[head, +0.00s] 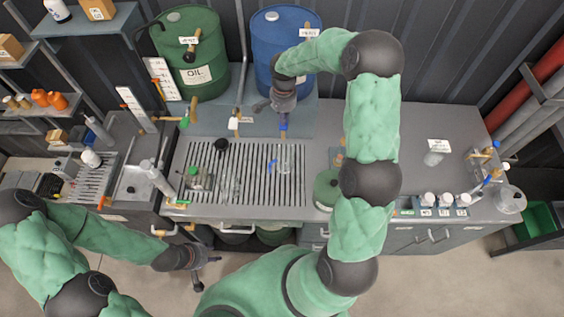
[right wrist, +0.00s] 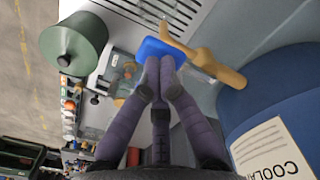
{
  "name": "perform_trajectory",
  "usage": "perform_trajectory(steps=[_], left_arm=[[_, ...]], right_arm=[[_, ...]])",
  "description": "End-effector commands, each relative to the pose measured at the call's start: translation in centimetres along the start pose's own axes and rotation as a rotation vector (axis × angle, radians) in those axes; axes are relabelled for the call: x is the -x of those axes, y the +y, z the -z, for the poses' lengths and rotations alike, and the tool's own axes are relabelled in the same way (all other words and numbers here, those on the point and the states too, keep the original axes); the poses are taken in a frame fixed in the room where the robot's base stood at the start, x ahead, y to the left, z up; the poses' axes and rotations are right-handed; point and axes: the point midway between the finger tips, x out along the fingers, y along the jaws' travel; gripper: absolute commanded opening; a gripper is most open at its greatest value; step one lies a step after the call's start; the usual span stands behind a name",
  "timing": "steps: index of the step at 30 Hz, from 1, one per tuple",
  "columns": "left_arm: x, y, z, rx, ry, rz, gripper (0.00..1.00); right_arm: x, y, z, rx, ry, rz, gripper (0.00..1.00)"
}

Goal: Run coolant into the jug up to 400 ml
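The blue coolant drum (head: 272,30) stands at the back; its label, partly cut off, shows in the right wrist view (right wrist: 272,152). Its brass tap (right wrist: 212,66) has a blue handle (right wrist: 182,50), also visible in the head view (head: 283,127). A clear jug (head: 286,158) stands on the slotted grate below the tap; its liquid level is too small to read. My right gripper (right wrist: 159,68) has its fingertips close together against the blue handle; I cannot tell whether they grip it. My left gripper (head: 207,273) is open and empty, in front of the bench.
A green oil drum (head: 200,50) stands left of the blue one. The slotted grate (head: 255,195) carries other small glassware and fittings at left. A green round container (head: 326,188) stands right of the grate. Several small bottles (head: 445,199) line the bench's right.

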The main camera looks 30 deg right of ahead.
Motion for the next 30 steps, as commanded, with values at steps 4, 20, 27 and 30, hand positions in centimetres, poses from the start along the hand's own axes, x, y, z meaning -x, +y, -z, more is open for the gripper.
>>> perform_trajectory(steps=[4,20,27,30], left_arm=[[0.0,0.0,0.0,0.000,0.000,0.000,0.40],[0.0,0.0,0.0,0.000,0.000,0.000,0.40],[0.0,0.0,0.0,0.000,0.000,0.000,0.40],[0.0,0.0,0.0,0.000,0.000,0.000,0.40]], right_arm=[[-0.4,0.0,0.0,0.000,0.000,0.000,0.00],[-1.8,0.0,0.0,0.000,-0.001,-0.001,0.00],[-2.4,0.0,0.0,0.000,0.000,-0.001,0.00],[-2.7,0.1,0.0,0.000,0.000,-0.002,0.00]])
